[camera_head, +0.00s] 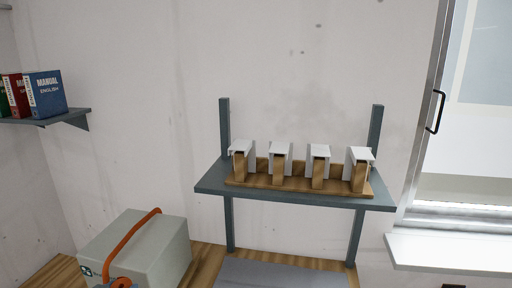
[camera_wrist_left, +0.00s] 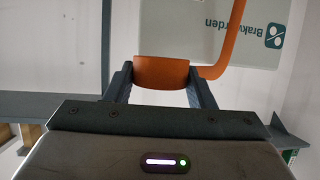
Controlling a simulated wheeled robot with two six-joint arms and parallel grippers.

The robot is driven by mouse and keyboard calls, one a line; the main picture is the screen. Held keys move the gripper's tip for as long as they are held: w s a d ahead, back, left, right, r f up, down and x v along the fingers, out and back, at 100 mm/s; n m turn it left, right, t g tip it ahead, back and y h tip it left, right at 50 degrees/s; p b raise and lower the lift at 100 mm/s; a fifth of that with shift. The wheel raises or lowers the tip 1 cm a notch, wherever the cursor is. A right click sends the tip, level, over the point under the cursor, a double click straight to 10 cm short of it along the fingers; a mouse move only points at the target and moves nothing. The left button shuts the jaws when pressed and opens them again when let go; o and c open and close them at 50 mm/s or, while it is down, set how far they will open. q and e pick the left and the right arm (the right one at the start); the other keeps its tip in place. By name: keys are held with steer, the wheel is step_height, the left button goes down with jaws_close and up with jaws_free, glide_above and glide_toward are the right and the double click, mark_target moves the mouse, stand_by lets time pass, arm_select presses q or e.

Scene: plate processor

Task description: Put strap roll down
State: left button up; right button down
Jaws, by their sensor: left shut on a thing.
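The orange strap roll (camera_wrist_left: 161,72) sits between the two dark fingers of my left gripper (camera_wrist_left: 160,85) in the left wrist view. The fingers are shut on it. An orange band (camera_wrist_left: 228,48) runs up beside it along a pale grey box (camera_wrist_left: 275,30) with dark lettering. In the head view the orange band (camera_head: 133,236) arches over this grey box (camera_head: 160,255) at the lower left. The orange roll also shows at the bottom edge (camera_head: 121,282), where my left gripper is mostly cut off. I cannot tell whether the box is resting on anything. My right gripper is out of view.
A blue-grey wall shelf (camera_head: 295,198) carries a wooden rack (camera_head: 275,184) with several white plates. A grey mat (camera_head: 280,275) lies on a wooden surface below. Manuals (camera_head: 45,93) stand on a left shelf. A window with a white sill (camera_head: 450,252) is at right.

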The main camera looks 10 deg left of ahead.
arm_select(q)
steer(key=w+d+f+b, duration=0.1)
steer(key=d+b, duration=0.1)
steer(key=d, duration=0.8)
steer(key=w+d+f+b, duration=0.1)
steer(key=w+d+b, duration=0.1)
steer(key=d, duration=0.8)
steer(key=shift+f+b, duration=0.15)
steer(key=shift+b, duration=0.45)
steer(key=shift+d, duration=0.1)
